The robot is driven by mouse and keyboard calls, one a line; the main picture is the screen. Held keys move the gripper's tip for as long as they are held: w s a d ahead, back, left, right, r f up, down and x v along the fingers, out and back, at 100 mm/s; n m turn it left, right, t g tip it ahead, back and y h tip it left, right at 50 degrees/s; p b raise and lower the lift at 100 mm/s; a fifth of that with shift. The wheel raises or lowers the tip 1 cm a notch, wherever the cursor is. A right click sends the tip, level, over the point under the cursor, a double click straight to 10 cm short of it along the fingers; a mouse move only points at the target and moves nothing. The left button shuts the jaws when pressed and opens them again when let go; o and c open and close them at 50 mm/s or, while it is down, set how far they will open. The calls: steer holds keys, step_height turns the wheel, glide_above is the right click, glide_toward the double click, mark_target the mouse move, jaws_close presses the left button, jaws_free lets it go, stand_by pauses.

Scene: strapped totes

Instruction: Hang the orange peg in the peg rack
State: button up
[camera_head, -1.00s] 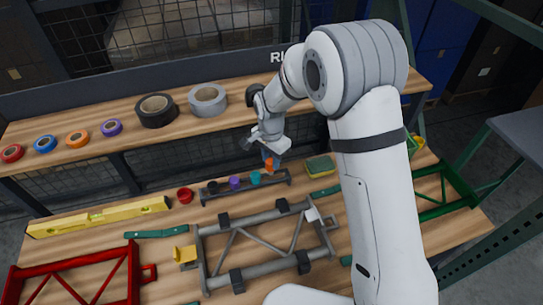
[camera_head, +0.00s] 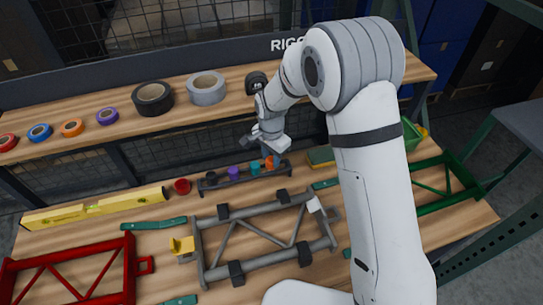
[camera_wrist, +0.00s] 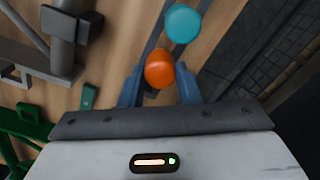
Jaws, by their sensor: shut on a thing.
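The orange peg (camera_head: 269,163) is between the blue fingers of my gripper (camera_head: 273,155), which are shut on it. It is at the right end of the dark peg rack (camera_head: 213,187), beside the teal peg (camera_head: 255,168). A purple peg (camera_head: 233,173) and a black peg (camera_head: 211,177) stand farther left in the rack. In the wrist view the orange peg's round top (camera_wrist: 160,70) shows between the fingers (camera_wrist: 160,90), close to the teal peg (camera_wrist: 182,24) but apart from it. I cannot tell whether its lower end is in the rack.
A red cup-like ring (camera_head: 182,186) lies left of the rack. A grey frame (camera_head: 212,225) lies in front, and a green and yellow sponge (camera_head: 320,156) is to the right. The shelf behind holds several tape rolls, including a grey one (camera_head: 206,88).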

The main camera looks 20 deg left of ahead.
steer(key=o, duration=1.1)
steer(key=shift+c, duration=0.2)
steer(key=shift+r, duration=0.1)
step_height(320, 180, up, 8)
steer(key=shift+f+b, duration=0.15)
steer(key=shift+b, duration=0.45)
